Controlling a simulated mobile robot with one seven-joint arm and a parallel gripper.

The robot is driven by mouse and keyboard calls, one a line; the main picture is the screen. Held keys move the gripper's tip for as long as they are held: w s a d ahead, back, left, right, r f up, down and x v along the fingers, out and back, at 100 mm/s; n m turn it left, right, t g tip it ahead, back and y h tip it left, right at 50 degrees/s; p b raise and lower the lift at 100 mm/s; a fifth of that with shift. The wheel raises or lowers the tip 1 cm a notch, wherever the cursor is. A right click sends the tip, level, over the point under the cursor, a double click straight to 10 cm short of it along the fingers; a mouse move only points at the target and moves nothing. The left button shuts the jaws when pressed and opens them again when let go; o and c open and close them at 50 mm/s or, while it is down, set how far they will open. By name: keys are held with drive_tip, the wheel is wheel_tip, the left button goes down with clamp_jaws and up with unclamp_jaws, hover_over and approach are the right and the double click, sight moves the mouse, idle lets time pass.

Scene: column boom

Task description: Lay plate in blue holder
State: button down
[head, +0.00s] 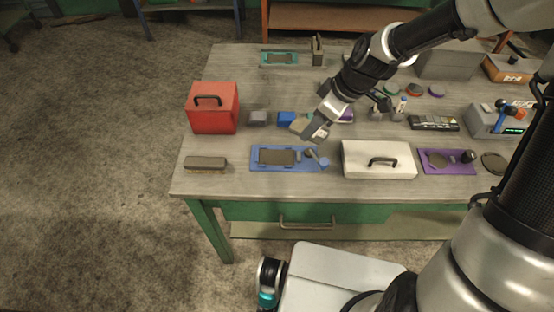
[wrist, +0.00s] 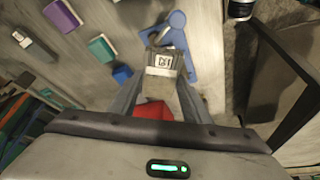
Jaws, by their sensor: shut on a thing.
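The blue holder (head: 256,164) lies flat near the front edge of the table, with a dark rectangular recess and a round end piece at its right. In the wrist view the blue holder (wrist: 178,38) shows partly, behind what I hold. My gripper (head: 304,127) is above the table, just behind the holder's right part. It is shut on a greyish plate (wrist: 164,62) with a square black-and-white mark, held between the two fingers. In the head view the plate is small and partly hidden by my gripper. It appears apart from the holder.
A red toolbox (head: 213,115) stands left and a white case (head: 379,168) with a black handle stands right of the holder. A brush-like block (head: 206,163) lies front left. A blue block (head: 286,119) and a grey block (head: 257,117) sit behind. A purple holder (head: 432,168) lies right.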

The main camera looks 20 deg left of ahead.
sight(295, 128)
drive_tip(key=s+a+f+n+g, duration=0.2)
drive_tip(key=a+n, duration=0.4)
drive_tip(key=a, duration=0.2)
drive_tip(key=shift+w+a+f+b, duration=0.15)
drive_tip(key=shift+f+b, duration=0.1)
drive_tip(key=shift+f, duration=2.05)
drive_tip(key=shift+w+f+b, duration=0.1)
drive_tip(key=shift+f+b, duration=0.15)
drive_tip(key=shift+f, duration=2)
drive_tip(key=shift+f, duration=0.1)
drive_tip(key=c, duration=1)
unclamp_jaws()
drive_tip(key=v, duration=1.2)
drive_tip(key=shift+w, duration=0.1)
